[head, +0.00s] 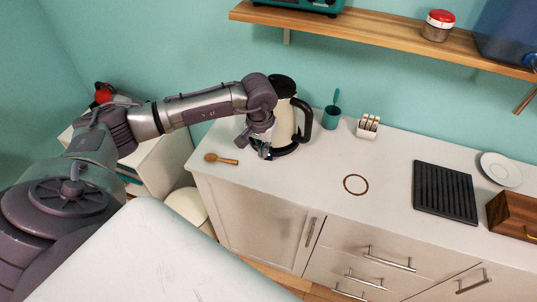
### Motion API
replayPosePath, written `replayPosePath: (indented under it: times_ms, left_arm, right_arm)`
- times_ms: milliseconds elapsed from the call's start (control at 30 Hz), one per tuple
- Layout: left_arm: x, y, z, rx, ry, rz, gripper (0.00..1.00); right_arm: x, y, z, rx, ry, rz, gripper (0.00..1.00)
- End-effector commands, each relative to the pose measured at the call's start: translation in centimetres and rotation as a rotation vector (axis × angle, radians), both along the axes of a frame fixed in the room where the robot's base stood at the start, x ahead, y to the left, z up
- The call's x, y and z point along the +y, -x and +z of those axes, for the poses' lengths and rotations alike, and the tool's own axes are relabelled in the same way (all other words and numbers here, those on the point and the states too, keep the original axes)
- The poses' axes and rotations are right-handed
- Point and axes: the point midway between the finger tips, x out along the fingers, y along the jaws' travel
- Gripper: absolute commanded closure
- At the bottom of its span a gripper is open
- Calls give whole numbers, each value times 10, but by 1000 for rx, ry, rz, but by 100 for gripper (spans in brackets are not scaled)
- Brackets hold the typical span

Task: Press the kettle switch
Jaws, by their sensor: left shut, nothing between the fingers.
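The kettle (285,122) stands upright on the white counter, with a cream body, black lid, black handle on its right side and black base. My left arm reaches in from the left, and my left gripper (264,150) is at the kettle's front left side, low near its base. It is shut and empty. Whether the fingertips touch the kettle I cannot tell. The kettle switch is not visible; the gripper and wrist cover part of the kettle's left side. My right gripper is not in view.
A wooden spoon (221,159) lies left of the gripper. A teal cup (331,117) and white holder (368,127) stand right of the kettle. A brown ring (355,185), black rack (445,192) and white plate (501,169) lie further right. A wooden shelf (400,38) hangs above.

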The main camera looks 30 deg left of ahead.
Motion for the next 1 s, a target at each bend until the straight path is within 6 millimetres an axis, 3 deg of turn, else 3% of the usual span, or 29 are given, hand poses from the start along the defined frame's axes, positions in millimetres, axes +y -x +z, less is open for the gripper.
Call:
replayPosePath:
  times_ms: [200, 400, 1000]
  left_arm:
    - [0, 4, 47, -3, -1, 0, 100]
    - [-1, 7, 70, -1, 0, 1, 100]
    - [-1, 8, 74, 1, 0, 0, 100]
  right_arm:
    - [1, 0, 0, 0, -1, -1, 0]
    - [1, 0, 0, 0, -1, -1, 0]
    - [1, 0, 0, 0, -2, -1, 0]
